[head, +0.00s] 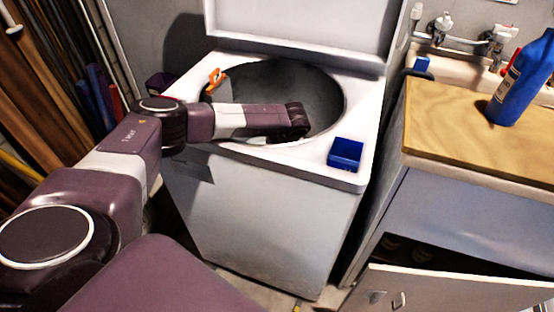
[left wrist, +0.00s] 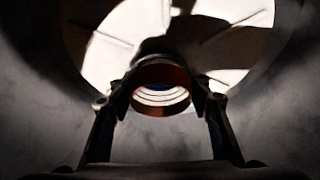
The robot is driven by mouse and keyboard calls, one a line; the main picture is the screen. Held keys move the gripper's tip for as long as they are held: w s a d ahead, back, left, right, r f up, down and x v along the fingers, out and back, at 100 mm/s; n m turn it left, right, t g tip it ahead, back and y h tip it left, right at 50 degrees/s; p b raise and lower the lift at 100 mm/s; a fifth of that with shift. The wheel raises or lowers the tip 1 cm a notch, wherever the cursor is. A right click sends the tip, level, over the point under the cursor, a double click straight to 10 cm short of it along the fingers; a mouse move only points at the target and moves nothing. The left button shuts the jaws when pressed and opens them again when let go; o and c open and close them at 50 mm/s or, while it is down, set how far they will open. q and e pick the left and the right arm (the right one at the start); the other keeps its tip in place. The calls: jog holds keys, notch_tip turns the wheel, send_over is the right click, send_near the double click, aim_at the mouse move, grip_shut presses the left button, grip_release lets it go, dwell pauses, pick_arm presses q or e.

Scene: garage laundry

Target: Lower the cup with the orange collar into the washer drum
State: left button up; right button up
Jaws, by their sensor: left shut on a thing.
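The washer (head: 270,210) stands with its lid up, and its round drum (head: 322,92) is open at the top. My left arm reaches across the rim, and its wrist end is over the opening. The left gripper itself is hidden in the head view. In the left wrist view my left gripper (left wrist: 160,100) is shut on the cup (left wrist: 162,97), whose dark orange-brown collar sits between the fingers. Dim grey drum wall surrounds it, with a bright round area with dark radial lines beyond. The cup's depth is hard to tell. My right gripper is not in view.
An orange clip-like thing (head: 215,78) sits on the drum's left rim. A small blue tray (head: 345,154) lies on the washer's front right corner. A blue bottle (head: 520,85) stands on the wooden counter (head: 470,130) at right. A cabinet door (head: 440,290) hangs open below.

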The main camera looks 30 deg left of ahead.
pick_arm(q)
jog(key=shift+f, duration=0.1)
dwell(0.5)
jog(key=o, duration=1.1)
jog(key=shift+v, duration=4)
